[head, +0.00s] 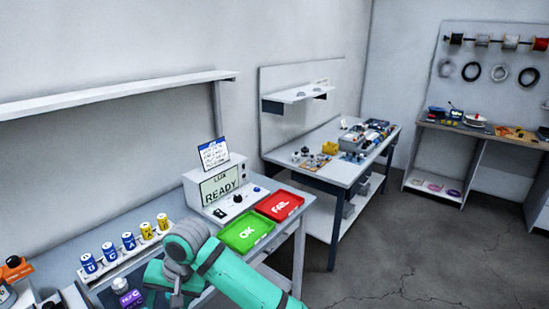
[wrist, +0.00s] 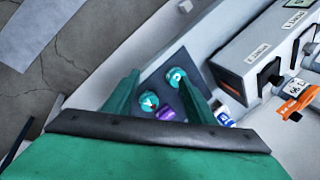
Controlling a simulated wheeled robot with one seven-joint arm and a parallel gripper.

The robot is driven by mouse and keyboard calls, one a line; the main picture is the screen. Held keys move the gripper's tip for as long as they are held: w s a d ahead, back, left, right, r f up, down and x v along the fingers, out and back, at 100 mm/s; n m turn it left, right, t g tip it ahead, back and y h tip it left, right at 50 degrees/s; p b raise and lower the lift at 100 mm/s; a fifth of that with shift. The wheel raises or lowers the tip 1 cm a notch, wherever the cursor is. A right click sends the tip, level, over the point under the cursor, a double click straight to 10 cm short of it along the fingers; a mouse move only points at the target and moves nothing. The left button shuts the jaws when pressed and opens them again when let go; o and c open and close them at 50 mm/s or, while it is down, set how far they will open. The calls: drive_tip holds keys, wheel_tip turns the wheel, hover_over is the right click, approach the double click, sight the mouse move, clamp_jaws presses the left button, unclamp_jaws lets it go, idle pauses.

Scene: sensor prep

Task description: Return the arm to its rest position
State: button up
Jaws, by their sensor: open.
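My arm (head: 235,275), teal with grey joints, reaches over the near bench in the head view, bent at the grey joint by the green tray. In the wrist view my gripper (wrist: 160,85) has its two green fingers apart. Two teal lettered items (wrist: 150,102) and a purple item (wrist: 167,115) show in the gap between them, on a dark surface. I see no item held. In the head view the fingers are largely hidden by the arm. A purple-labelled canister (head: 125,292) stands just left of the arm.
A green OK tray (head: 246,232) and a red FAIL tray (head: 279,205) lie right of the arm. A white READY box (head: 222,187) stands behind them. A white rack (head: 112,265) holds several blue and yellow canisters. Open floor (head: 400,265) lies to the right.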

drive_tip(key=s+a+f+m+t+y, duration=0.1)
drive_tip(key=a+f+m+t+y, duration=0.1)
drive_tip(key=a+t+y, duration=0.6)
drive_tip(key=s+d+f+m+t+h, duration=0.35)
drive_tip(key=s+d+f, duration=0.3)
drive_tip(key=d, duration=0.25)
drive_tip(key=s+d+f+m+t+h, duration=0.35)
drive_tip(key=s+d+f, duration=0.25)
drive_tip(key=d+f, duration=0.25)
drive_tip(key=s+d+r+n+h, duration=0.2)
drive_tip(key=s+d+n, duration=0.2)
drive_tip(key=s+d, duration=0.4)
drive_tip(key=s+d+r+n+h, duration=0.1)
drive_tip(key=s+d+n+h, duration=0.2)
drive_tip(key=s+d, duration=0.6)
drive_tip(key=s, duration=0.3)
drive_tip(key=shift+s+r+n, duration=0.35)
drive_tip(key=shift+r+n, duration=0.05)
